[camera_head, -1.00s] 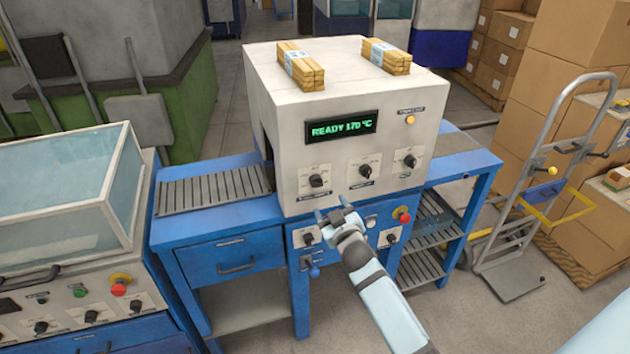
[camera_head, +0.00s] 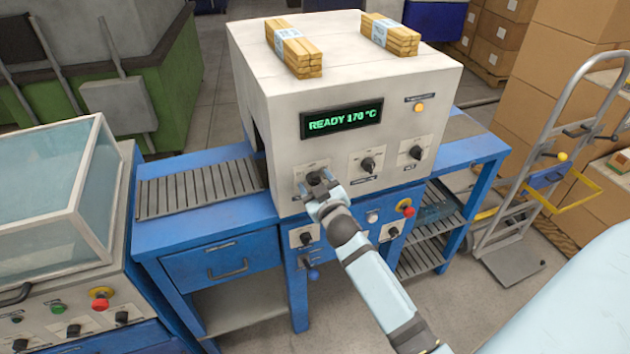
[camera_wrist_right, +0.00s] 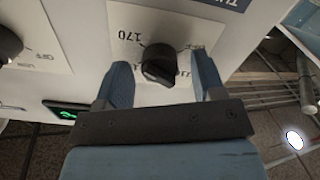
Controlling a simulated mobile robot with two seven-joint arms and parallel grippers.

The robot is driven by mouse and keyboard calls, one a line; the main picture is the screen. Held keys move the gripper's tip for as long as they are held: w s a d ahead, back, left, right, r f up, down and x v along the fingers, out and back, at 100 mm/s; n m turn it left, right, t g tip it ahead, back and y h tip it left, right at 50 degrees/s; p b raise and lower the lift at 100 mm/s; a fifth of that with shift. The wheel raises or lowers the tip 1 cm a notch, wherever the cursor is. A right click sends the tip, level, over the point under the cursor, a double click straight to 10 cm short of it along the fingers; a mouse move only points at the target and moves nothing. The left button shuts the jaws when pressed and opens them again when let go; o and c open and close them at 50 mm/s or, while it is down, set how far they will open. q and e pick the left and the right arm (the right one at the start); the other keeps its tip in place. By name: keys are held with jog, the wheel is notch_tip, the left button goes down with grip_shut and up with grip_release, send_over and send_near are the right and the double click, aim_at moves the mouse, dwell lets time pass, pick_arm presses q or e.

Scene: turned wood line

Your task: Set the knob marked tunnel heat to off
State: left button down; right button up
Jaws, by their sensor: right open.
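The knob (camera_wrist_right: 158,66) in front of my right gripper is black, on a pale plate printed with "170". A blue label (camera_wrist_right: 225,4) beside it is cut off after "TU". In the head view this is the left knob of three on the white tunnel's front, mostly hidden by my gripper. My right gripper (camera_head: 318,188) is open, its fingers on either side of the knob in the wrist view (camera_wrist_right: 163,82); I cannot tell whether they touch it. The knob's exact pointer setting is unclear. My left gripper is out of view.
The middle knob (camera_head: 368,164) and right knob (camera_head: 416,152) sit close by. A display (camera_head: 341,118) above reads READY 170 °C. A red button (camera_head: 406,209) and smaller knobs are on the blue panel below. Wood bundles (camera_head: 293,48) lie on top.

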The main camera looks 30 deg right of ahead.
jog(key=shift+s+r, duration=0.1)
jog(key=c, duration=0.9)
